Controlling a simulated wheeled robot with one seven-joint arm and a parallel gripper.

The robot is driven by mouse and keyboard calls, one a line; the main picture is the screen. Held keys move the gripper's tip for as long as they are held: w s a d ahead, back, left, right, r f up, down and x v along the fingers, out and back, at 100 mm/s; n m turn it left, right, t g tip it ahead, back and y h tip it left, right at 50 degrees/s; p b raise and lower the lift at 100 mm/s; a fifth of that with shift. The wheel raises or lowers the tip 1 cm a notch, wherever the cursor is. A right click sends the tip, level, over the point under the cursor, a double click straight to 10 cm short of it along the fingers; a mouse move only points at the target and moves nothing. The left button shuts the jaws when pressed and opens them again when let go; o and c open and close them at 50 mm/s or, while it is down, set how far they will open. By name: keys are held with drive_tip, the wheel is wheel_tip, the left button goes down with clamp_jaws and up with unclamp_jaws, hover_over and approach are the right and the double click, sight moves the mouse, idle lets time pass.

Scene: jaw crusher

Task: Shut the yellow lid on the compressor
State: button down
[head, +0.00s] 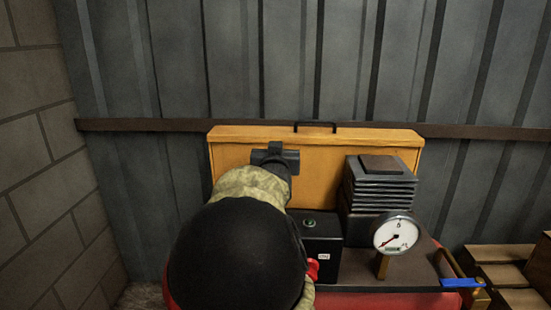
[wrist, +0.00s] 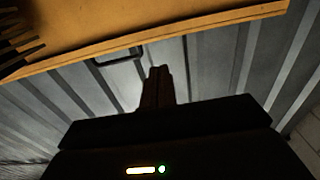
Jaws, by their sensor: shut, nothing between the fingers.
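The yellow lid (head: 340,150) stands upright and open at the back of the compressor (head: 375,277), against the corrugated wall. Its dark handle (head: 315,123) is on the top edge. My gripper (head: 277,148) is in front of the left half of the lid, a little below its top edge; I cannot tell whether it touches. In the wrist view the lid (wrist: 170,25) crosses the top with its handle (wrist: 118,57) along the edge, and my gripper (wrist: 158,72) is shut and empty, pointing near that edge. My arm hides the lid's lower left and part of the compressor.
A finned block (head: 378,185), a pressure gauge (head: 396,232) and a black box (head: 317,245) with a green light stand in front of the lid. A blue-handled valve (head: 462,283) is at the right. Wooden pallets (head: 505,275) lie farther right. A block wall (head: 45,160) bounds the left.

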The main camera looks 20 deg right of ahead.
drive_tip(key=p+v, duration=0.3)
drive_tip(key=v, duration=0.4)
drive_tip(key=shift+s, duration=0.25)
drive_tip(key=shift+a+f, duration=0.1)
drive_tip(key=shift+a, duration=0.1)
